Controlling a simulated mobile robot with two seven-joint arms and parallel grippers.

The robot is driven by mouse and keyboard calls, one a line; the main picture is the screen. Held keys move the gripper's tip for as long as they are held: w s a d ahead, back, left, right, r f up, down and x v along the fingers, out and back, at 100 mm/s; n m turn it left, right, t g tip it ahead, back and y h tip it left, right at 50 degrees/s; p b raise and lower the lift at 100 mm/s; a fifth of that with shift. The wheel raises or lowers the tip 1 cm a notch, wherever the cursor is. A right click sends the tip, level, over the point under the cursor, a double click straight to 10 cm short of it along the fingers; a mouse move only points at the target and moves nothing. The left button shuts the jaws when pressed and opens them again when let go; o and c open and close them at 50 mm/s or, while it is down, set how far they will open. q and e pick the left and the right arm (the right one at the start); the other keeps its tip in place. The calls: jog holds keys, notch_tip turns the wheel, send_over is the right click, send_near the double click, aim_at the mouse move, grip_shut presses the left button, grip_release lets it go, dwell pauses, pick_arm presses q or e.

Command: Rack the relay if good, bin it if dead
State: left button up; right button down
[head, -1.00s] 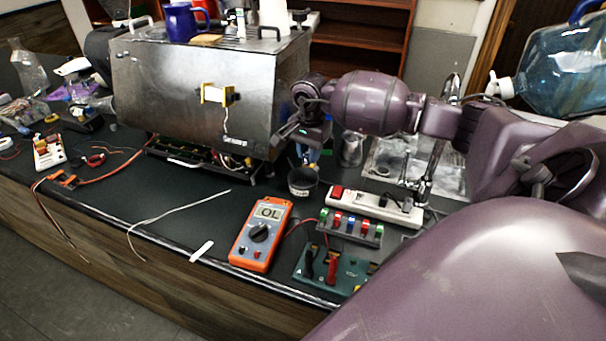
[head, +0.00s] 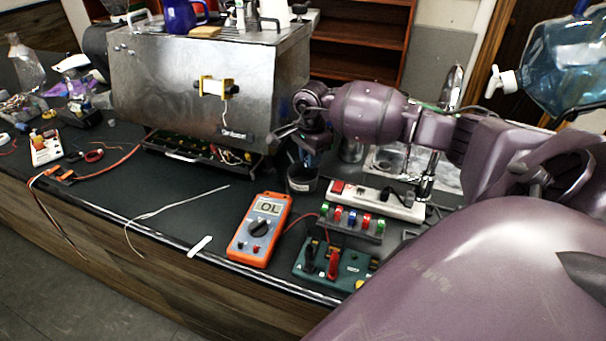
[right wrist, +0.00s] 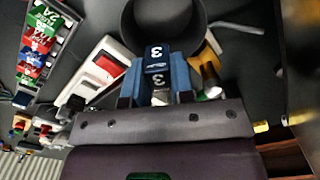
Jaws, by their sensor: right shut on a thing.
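My right gripper (right wrist: 157,78) is shut on a blue relay (right wrist: 158,56) marked 3. In the head view the gripper (head: 305,158) is pointed down at the mouth of a dark round bin (head: 302,185), and the relay is hidden there. In the right wrist view the relay overlaps the rim of the bin (right wrist: 138,18). The orange multimeter (head: 260,228) reads OL. My left gripper is out of view.
A white power strip (head: 378,201) with a red switch lies behind the rack. The steel brewer (head: 195,85) stands left of the bin, with an open tray (head: 195,148) at its base.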

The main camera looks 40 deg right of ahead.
jog(key=shift+f, duration=0.7)
jog(key=c, duration=0.9)
grip_release()
